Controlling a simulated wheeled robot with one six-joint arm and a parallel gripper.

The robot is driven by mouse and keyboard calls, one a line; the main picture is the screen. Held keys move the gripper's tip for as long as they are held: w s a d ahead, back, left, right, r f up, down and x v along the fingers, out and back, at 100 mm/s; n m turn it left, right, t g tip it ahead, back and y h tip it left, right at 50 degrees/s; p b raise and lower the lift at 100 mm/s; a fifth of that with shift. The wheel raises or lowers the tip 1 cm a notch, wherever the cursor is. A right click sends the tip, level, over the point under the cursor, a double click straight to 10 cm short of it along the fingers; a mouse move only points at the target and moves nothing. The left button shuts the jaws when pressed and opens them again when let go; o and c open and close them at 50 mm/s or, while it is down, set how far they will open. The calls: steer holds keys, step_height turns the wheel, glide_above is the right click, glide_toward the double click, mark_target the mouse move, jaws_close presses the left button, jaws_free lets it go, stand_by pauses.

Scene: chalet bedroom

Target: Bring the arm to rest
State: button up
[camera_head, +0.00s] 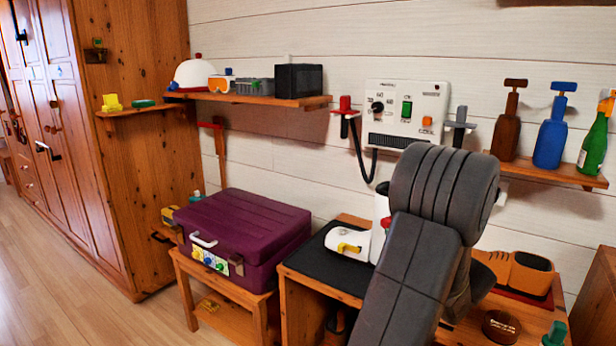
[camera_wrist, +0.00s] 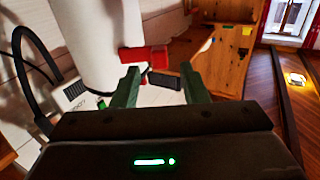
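My arm, in dark grey links, rises from the bottom of the head view and bends over at a thick rounded joint in front of the shelf and bench. I cannot make out my gripper in the head view. In the wrist view my gripper (camera_wrist: 157,68) shows two green fingers standing well apart. Nothing is clearly held between them. A large white cylinder and a red piece (camera_wrist: 143,57) appear beyond the fingers; I cannot tell whether the red piece touches one.
A purple case (camera_head: 245,235) sits on a wooden stand left of my arm. A wall panel (camera_head: 405,112) hangs behind it. Bottles, including a blue one (camera_head: 551,135), stand on the right shelf. A brown shoe (camera_head: 530,272) is at right. Open floor (camera_head: 60,270) lies left.

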mark_target(387, 226)
steer(key=x, duration=0.3)
stand_by(0.4)
steer(key=p+v, duration=0.1)
steer(key=v, duration=1.3)
steer(key=w+a+m+h+b, duration=0.1)
steer(key=w+a+b, duration=0.1)
steer(key=w, duration=0.2)
steer(key=w+a+m+t+h+b, duration=0.1)
steer(key=w+a+h+b, duration=0.1)
steer(key=w, duration=0.3)
steer(key=w+a+m+h+b, duration=0.1)
steer(key=w+a+h+b, duration=0.1)
steer(key=w+a+b, duration=0.1)
steer(key=shift+w+a+f+t, duration=0.1)
steer(key=shift+w+a+t, duration=0.4)
steer(key=shift+w, duration=0.3)
steer(key=shift+m, duration=0.3)
